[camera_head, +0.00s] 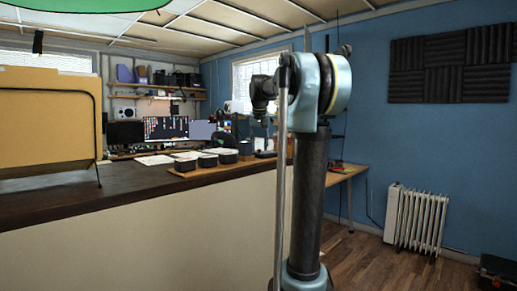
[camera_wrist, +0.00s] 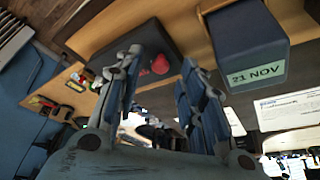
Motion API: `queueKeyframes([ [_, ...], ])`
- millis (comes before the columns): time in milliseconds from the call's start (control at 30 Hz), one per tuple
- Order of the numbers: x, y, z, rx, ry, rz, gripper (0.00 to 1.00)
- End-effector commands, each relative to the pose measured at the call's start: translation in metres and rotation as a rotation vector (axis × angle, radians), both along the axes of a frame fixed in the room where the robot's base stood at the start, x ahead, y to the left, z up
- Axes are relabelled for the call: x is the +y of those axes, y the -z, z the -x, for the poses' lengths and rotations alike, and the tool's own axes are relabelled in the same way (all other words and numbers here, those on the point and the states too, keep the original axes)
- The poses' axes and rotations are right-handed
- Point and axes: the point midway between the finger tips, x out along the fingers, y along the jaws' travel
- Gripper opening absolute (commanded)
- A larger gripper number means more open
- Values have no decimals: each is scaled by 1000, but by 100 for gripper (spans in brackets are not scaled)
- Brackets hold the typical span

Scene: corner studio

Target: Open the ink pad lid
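A dark, flat, box-like thing, probably the ink pad (camera_wrist: 150,37), lies on a wooden surface in the wrist view, with a small red piece (camera_wrist: 160,65) on it. I cannot tell the lid's edge from its body, or how far it is raised. My gripper (camera_wrist: 161,56) has its two blue fingers spread apart, with nothing visibly held between them. The dark thing shows beyond and between the fingertips; I cannot tell whether they touch it. In the head view my arm's end is small and dark, and the finger state is not clear there.
A dark block labelled "21 NOV" (camera_wrist: 250,45) stands right of my fingers in the wrist view. Several black containers with pale tops (camera_head: 185,163) stand on the counter (camera_head: 120,196). A tan panel (camera_head: 47,115) stands at left. A white radiator (camera_head: 416,219) is by the blue wall.

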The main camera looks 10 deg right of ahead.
Motion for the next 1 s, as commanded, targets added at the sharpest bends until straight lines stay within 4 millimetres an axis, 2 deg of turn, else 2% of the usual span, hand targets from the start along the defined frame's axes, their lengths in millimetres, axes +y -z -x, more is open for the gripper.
queueKeyframes([
  [167,-1,8,-3,0,0,0,37],
  [433,-1,9,-4,0,0,0,37],
  [467,-1,9,-3,0,0,0,32],
  [600,-1,9,-3,0,0,0,0],
  [867,1,9,-4,3,-2,-3,0],
  [1000,9,6,-4,13,-12,-19,0],
])
